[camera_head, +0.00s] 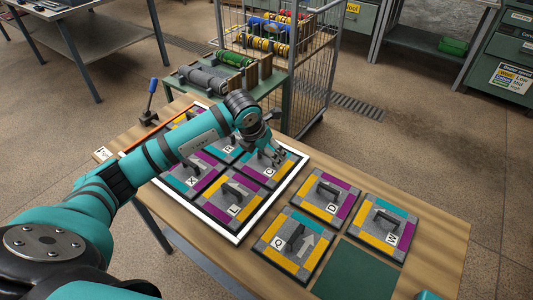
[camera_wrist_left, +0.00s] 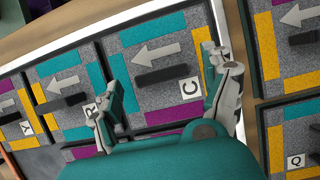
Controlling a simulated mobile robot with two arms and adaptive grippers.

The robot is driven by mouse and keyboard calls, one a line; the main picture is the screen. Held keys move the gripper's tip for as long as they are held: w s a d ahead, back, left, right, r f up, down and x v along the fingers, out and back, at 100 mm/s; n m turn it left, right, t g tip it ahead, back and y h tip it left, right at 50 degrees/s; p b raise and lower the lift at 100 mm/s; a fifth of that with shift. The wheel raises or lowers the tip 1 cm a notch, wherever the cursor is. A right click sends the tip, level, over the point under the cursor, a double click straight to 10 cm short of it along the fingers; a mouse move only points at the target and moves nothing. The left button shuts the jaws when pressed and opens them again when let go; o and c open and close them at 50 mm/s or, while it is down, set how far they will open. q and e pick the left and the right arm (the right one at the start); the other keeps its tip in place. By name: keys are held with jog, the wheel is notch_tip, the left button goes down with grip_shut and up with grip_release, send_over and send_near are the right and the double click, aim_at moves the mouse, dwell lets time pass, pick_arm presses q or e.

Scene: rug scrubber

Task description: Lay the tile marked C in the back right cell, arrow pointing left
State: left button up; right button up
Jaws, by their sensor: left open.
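The tile marked C (camera_head: 284,176) lies in the back right cell of the white-edged frame (camera_head: 239,239). In the left wrist view tile C (camera_wrist_left: 185,87) shows a pale arrow pointing left in that picture, a dark handle bar, and teal, yellow and purple edge strips. My left gripper (camera_head: 270,155) is over this tile, open, and hides part of it in the head view. In the left wrist view its two fingers stand apart on either side of the handle. I cannot tell whether they touch the tile.
Tiles R (camera_head: 226,151), L (camera_head: 232,197) and X (camera_head: 191,178) lie in other cells. Tiles D (camera_head: 328,193), W (camera_head: 384,225) and Q (camera_head: 295,244) lie right of the frame, near a bare green square (camera_head: 352,272). A wire cart (camera_head: 300,70) stands behind the table.

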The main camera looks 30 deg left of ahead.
pick_arm(q)
jog(key=v, duration=1)
jog(key=shift+r+b, duration=0.15)
jog(key=shift+b, duration=0.15)
